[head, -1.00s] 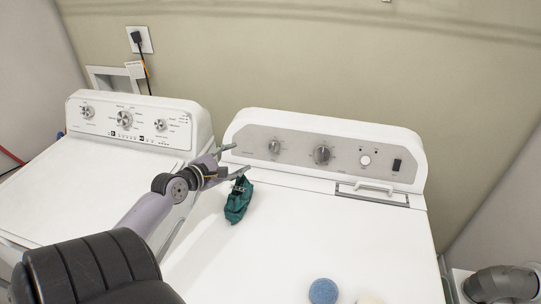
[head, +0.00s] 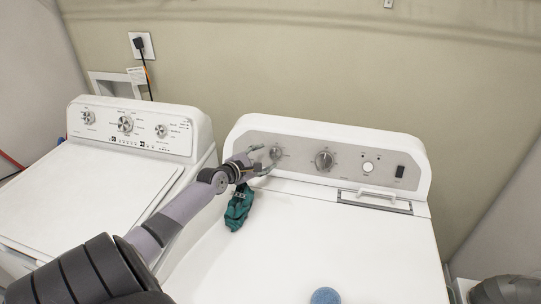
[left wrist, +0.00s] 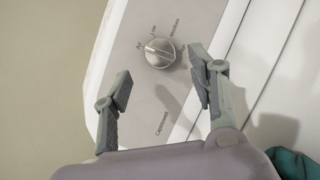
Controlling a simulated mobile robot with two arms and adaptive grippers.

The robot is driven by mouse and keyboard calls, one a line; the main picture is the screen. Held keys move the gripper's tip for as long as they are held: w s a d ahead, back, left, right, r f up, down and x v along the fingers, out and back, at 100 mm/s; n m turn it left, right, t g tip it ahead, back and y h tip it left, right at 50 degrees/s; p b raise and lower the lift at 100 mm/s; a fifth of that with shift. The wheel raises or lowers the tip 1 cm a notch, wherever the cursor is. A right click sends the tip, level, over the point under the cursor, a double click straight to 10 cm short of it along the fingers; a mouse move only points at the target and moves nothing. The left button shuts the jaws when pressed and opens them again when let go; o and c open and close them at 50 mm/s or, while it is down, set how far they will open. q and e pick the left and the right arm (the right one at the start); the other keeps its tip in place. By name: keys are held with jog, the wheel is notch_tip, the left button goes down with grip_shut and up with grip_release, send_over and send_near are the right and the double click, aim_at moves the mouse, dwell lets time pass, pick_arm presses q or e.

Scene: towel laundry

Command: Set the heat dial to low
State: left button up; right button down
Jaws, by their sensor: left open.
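The heat dial (head: 277,153) is the left round silver knob on the control panel of the right-hand white machine. In the left wrist view the dial (left wrist: 160,53) has labels around it, including Low and Medium; its light pointer line faces the upper left, toward the labels at the Air and Low end, but I cannot tell exactly which. My left gripper (head: 262,161) is open just in front of the panel, at the dial. In the left wrist view its fingers (left wrist: 158,66) stand on either side below the dial, apart from it. My right gripper is not in view.
A second, larger knob (head: 325,159), a round white button (head: 368,167) and a black switch (head: 400,172) are further right on the panel. A crumpled green cloth (head: 239,207) lies on the machine top below my left gripper. A blue ball (head: 325,296) sits near the front.

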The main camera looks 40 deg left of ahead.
aim_at(273, 154)
pick_arm(q)
jog(key=shift+b+x, duration=0.4)
jog(key=shift+x, duration=1.95)
jog(key=c, duration=1.2)
jog(key=shift+o, duration=0.2)
